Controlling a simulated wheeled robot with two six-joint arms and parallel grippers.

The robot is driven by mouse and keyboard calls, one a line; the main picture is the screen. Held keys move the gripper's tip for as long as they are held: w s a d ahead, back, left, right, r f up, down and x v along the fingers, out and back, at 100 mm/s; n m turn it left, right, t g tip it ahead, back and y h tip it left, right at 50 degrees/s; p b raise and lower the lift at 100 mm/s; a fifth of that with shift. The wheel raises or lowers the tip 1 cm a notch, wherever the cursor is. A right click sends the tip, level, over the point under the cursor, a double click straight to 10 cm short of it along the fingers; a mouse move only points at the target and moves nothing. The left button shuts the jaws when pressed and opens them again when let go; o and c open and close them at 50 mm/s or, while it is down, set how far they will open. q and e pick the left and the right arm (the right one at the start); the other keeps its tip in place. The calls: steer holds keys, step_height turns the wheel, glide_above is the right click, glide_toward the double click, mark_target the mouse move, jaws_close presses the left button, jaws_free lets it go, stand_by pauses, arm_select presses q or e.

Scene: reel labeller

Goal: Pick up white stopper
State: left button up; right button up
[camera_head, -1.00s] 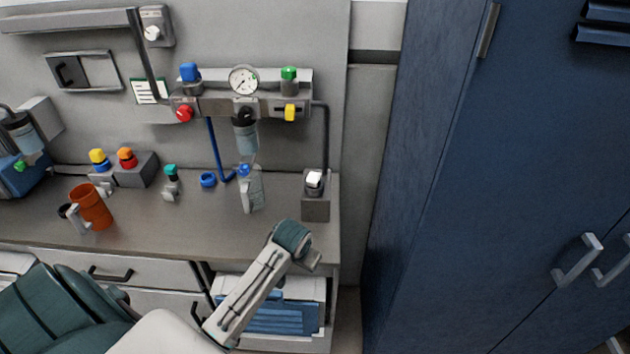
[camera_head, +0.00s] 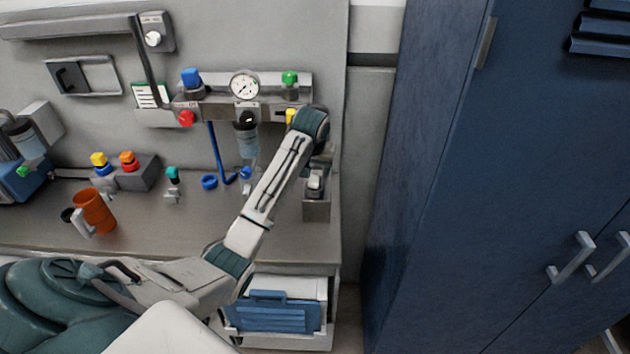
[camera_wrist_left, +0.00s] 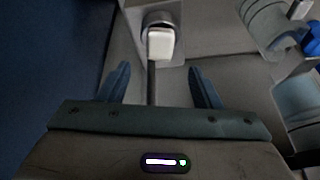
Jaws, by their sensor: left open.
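The white stopper (camera_head: 315,181) sits on top of a small grey block (camera_head: 316,210) at the right end of the bench. In the left wrist view the stopper (camera_wrist_left: 161,43) is a pale square cap, ahead of and between my spread fingers. My left gripper (camera_wrist_left: 160,80) is open and empty, and the stopper lies apart from it, beyond the fingertips. In the head view my left gripper (camera_head: 318,160) is above the block, partly hidden behind my own wrist. My right gripper is not in view.
A valve panel with a gauge (camera_head: 244,86) and coloured knobs is on the wall behind. A dark pipe (camera_wrist_left: 151,82) runs below the stopper in the wrist view. A blue cabinet (camera_head: 490,180) rises at right.

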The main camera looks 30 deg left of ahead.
mark_target(316, 176)
arm_select(q)
steer(key=shift+x, duration=0.75)
steer(key=shift+w+f+p, duration=0.1)
steer(key=shift+f+p, duration=0.1)
steer(key=shift+p, duration=0.35)
steer(key=p+x, duration=0.2)
steer(key=x, duration=0.2)
steer(key=shift+f, duration=0.3)
steer(key=shift+w, duration=0.1)
steer(key=c, duration=0.9)
steer(key=shift+c, duration=1.2)
